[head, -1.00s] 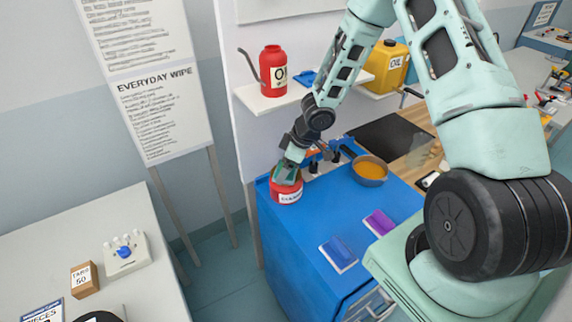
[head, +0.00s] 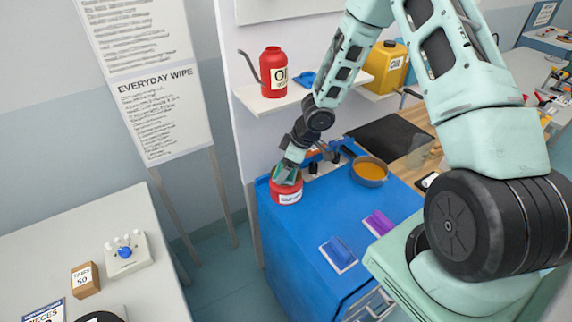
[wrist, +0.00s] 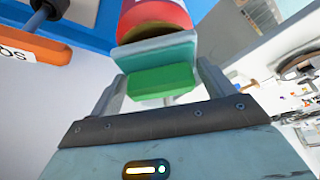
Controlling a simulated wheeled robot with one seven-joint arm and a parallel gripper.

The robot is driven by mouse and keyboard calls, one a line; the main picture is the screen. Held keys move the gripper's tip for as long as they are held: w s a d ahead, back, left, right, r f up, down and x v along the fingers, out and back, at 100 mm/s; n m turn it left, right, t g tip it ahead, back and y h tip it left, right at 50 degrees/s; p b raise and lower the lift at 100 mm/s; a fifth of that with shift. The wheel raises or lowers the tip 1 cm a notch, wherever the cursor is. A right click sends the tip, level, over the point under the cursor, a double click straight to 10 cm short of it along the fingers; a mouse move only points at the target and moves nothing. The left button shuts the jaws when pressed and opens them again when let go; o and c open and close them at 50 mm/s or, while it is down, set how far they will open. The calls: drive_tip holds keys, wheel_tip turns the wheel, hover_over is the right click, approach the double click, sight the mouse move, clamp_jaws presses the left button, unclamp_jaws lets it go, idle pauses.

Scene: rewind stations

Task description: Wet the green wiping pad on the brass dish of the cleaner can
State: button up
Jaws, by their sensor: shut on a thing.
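The red cleaner can (head: 286,196) stands at the far left corner of the blue cabinet top. My gripper (head: 288,170) points down right over it. In the wrist view my gripper (wrist: 158,88) is shut on the green wiping pad (wrist: 160,82), whose wider teal-green part (wrist: 155,53) faces the can. The red can (wrist: 155,14) shows at the top of the wrist view, with the brownish edge of its brass dish (wrist: 150,33) beside the pad. Pad and dish look touching or nearly so; I cannot tell which. The pad hides most of the dish.
A blue pad (head: 339,254) and a purple pad (head: 379,222) lie on the blue cabinet (head: 306,240). A bowl of orange-brown contents (head: 369,171) stands right of the can. A shelf above holds a red oil can (head: 273,72) and a yellow oil jug (head: 387,62).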

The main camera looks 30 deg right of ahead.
drive_tip(key=shift+r+p, duration=3.4)
drive_tip(key=shift+p, duration=0.05)
